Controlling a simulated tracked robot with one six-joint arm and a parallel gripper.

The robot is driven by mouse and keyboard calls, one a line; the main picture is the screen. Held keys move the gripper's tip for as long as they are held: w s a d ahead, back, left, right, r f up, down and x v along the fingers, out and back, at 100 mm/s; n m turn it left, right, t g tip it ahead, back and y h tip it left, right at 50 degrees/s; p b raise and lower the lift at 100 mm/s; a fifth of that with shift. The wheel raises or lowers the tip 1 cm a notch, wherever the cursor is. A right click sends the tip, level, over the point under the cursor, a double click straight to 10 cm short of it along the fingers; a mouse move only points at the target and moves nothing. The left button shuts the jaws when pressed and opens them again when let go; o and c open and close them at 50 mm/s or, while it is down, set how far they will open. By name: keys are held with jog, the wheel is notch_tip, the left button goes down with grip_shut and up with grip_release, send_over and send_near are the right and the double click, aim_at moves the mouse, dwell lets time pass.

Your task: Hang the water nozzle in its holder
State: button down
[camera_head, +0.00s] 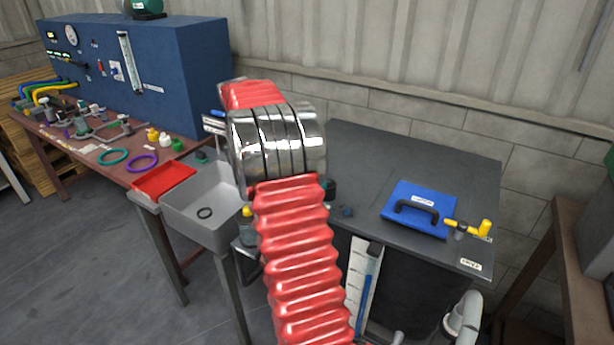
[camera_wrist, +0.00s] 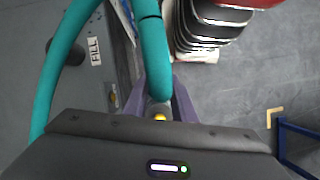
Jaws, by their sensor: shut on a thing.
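In the wrist view my gripper (camera_wrist: 160,92) has its purple fingers closed around the end of a teal hose (camera_wrist: 154,50). A small pale grey piece with a yellow spot (camera_wrist: 158,112) shows between the fingers, and I take it to be the water nozzle; most of it is hidden. The hose loops up and around to the left. In the head view the gripper and nozzle are hidden behind my red ribbed arm. I cannot pick out the nozzle's holder for certain in either view.
A dark grey bench (camera_head: 365,150) carries a blue lid with a handle (camera_head: 418,208) and a yellow valve (camera_head: 484,228). A grey sink (camera_head: 230,212) and red tray (camera_head: 163,179) stand left. A grey pipe (camera_head: 463,315) bends below the bench's right front. A FILL label (camera_wrist: 95,51) shows beside the hose.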

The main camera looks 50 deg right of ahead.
jog(key=w+a+f, duration=0.3)
jog(key=a+f, duration=0.1)
jog(key=a, duration=0.6)
jog(key=w+a+f+n, duration=0.1)
jog(key=w+a+f, duration=0.2)
jog(key=a, duration=0.8)
jog(key=w+a+f, duration=0.4)
jog(key=a+f, duration=0.1)
jog(key=a, duration=0.5)
jog(key=shift+a+f+n+h, duration=0.2)
jog(key=shift+n+h, duration=0.1)
jog(key=shift+w, duration=0.1)
